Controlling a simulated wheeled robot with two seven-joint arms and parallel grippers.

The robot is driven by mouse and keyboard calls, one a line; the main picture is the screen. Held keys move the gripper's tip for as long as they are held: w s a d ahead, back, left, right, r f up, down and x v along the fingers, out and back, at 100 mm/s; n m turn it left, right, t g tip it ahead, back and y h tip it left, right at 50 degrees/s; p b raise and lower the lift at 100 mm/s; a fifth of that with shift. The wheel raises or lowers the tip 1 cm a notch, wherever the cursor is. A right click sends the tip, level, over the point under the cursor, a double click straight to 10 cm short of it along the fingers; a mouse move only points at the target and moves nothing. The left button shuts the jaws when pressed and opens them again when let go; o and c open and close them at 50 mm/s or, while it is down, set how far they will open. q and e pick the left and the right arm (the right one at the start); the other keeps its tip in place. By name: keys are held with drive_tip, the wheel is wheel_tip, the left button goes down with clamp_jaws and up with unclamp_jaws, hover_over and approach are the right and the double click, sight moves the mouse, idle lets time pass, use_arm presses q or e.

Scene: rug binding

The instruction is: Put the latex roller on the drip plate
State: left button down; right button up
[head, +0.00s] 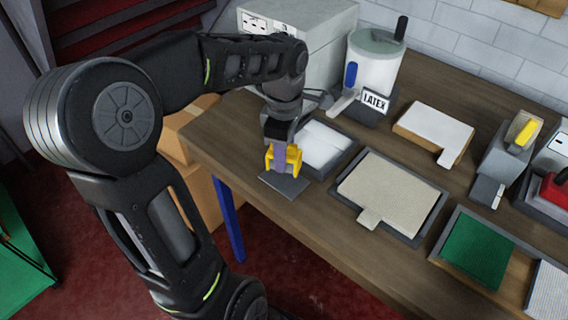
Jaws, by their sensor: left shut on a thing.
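My left gripper (283,160) is shut on the latex roller, whose grey-purple part (280,157) shows between the yellow fingers. The rest of the roller is hidden or too small to make out. The drip plate (287,187) is a small dark grey plate at the near left corner of the wooden table. The gripper and roller are upright over the back part of the plate. I cannot tell whether the roller touches it. My right gripper is not in view.
The LATEX dispenser (374,66) and a grey box (325,20) are behind. A tray with a beige rug piece (390,190) lies to the right. The table's front edge is close to the plate.

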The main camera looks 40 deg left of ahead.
use_arm(q)
drive_tip(key=shift+f, duration=1.85)
drive_tip(key=shift+f, duration=0.15)
drive_tip(key=c, duration=0.9)
unclamp_jaws()
wheel_tip(320, 180, up, 12)
drive_tip(key=shift+r, duration=0.2)
